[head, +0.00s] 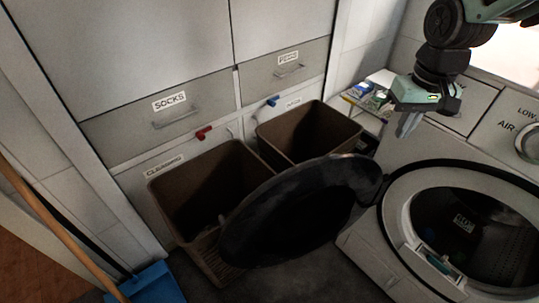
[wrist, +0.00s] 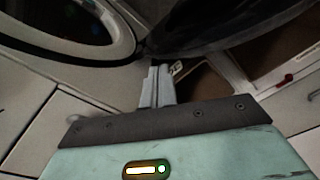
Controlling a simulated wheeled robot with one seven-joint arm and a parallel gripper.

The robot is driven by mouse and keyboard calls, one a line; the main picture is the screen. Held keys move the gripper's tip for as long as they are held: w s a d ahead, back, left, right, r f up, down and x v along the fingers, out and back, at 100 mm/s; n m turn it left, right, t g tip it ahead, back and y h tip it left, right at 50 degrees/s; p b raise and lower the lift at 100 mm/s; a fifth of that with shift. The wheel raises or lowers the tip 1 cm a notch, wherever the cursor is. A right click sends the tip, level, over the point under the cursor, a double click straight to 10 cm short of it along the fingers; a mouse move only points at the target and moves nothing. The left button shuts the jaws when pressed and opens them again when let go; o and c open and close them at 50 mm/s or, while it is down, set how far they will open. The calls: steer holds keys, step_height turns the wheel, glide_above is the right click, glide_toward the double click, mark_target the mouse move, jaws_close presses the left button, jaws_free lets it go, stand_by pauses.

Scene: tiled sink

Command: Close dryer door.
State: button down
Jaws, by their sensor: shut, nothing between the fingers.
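The dryer (head: 365,251) stands at the right with its round opening showing. Its dark round door (head: 290,215) is swung wide open to the left, in front of the brown bins. My gripper (head: 405,134) is shut and empty, pointing down above the dryer's upper left corner, near the hinge side and apart from the door. In the wrist view the closed fingers (wrist: 157,72) point toward the gap between the dryer opening's rim (wrist: 132,35) and the dark door (wrist: 225,25).
Two brown bins (head: 172,186) stand behind the door, below drawers labelled SOCKS (head: 170,103). A small shelf with packets (head: 368,95) is left of my gripper. A broom (head: 60,230) and blue dustpan (head: 155,284) are at lower left.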

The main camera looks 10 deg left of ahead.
steer(key=a+f+n+g+h, duration=0.15)
steer(key=a+f, duration=0.25)
steer(key=a, duration=1.1)
steer(key=a+f+n+g, duration=0.2)
steer(key=a+f, duration=0.1)
steer(key=a, duration=1.2)
steer(key=s+d+f, duration=0.3)
steer(key=s+f, duration=0.1)
steer(key=f, duration=0.5)
steer(key=shift+s+d+f, duration=0.25)
steer(key=shift+s+d, duration=0.15)
steer(key=shift+s+t, duration=0.1)
steer(key=shift+t, duration=0.15)
